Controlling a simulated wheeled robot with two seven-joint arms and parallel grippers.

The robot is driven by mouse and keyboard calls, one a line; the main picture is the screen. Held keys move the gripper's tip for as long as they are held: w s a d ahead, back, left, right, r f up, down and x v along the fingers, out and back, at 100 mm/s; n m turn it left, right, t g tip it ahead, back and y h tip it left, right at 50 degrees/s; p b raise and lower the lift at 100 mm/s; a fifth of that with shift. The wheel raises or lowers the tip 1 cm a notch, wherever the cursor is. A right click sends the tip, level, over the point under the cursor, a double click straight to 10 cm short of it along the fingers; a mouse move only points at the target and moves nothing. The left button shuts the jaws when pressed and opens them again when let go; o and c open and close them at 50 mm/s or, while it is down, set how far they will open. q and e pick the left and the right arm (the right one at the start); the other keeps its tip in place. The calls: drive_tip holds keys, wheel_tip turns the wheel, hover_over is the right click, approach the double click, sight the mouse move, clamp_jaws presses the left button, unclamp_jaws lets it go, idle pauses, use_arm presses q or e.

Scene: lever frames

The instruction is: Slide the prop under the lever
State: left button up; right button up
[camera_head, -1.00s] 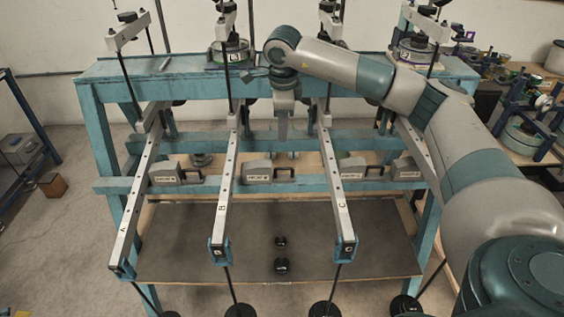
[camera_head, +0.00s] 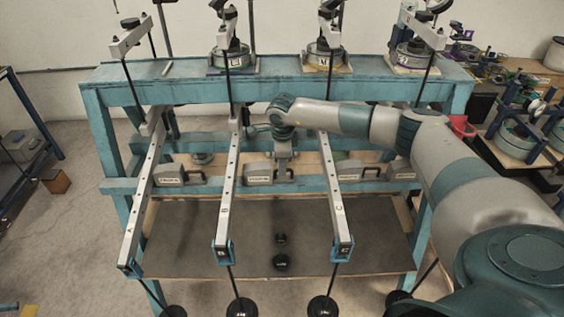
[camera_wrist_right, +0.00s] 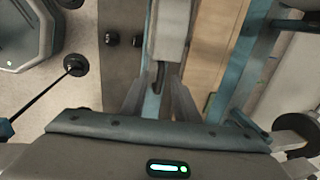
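Long grey levers slope toward me: lever A (camera_head: 143,205), lever B (camera_head: 226,195) and lever C (camera_head: 331,190). Grey prop blocks with dark handles sit on the rear shelf; one prop (camera_head: 258,173) stands between levers B and C. My right gripper (camera_head: 284,175) is down at this prop's handle, between these two levers. In the right wrist view the gripper (camera_wrist_right: 158,92) is open. The dark handle (camera_wrist_right: 159,75) lies between its fingers, with the grey prop block beyond; contact cannot be told. My left gripper is out of view.
Another prop (camera_head: 172,178) stands between levers A and B, and one (camera_head: 352,171) right of lever C. The teal frame (camera_head: 270,72) carries round weights along its top. Black weights (camera_head: 242,307) hang from the lever ends. Two black knobs (camera_head: 281,262) show on the dark board.

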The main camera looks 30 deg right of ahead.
sight(249, 168)
drive_tip(key=shift+w+f, duration=0.1)
drive_tip(key=shift+f, duration=0.25)
clamp_jaws()
drive_tip(key=shift+w+a+f+b, duration=0.15)
drive_tip(key=shift+w+a+b, duration=0.1)
drive_tip(key=shift+a+b, duration=0.2)
drive_tip(key=w+a+b, duration=0.1)
drive_tip(key=a+b, duration=0.1)
drive_tip(key=w+a+b, duration=0.1)
drive_tip(key=w+a, duration=0.1)
drive_tip(key=a, duration=0.1)
drive_tip(key=w+a+b, duration=0.2)
drive_tip(key=a, duration=0.1)
drive_tip(key=shift+b, duration=0.3)
drive_tip(key=shift+a+r, duration=0.1)
drive_tip(key=shift+r, duration=0.2)
unclamp_jaws()
drive_tip(key=shift+a+f, duration=0.1)
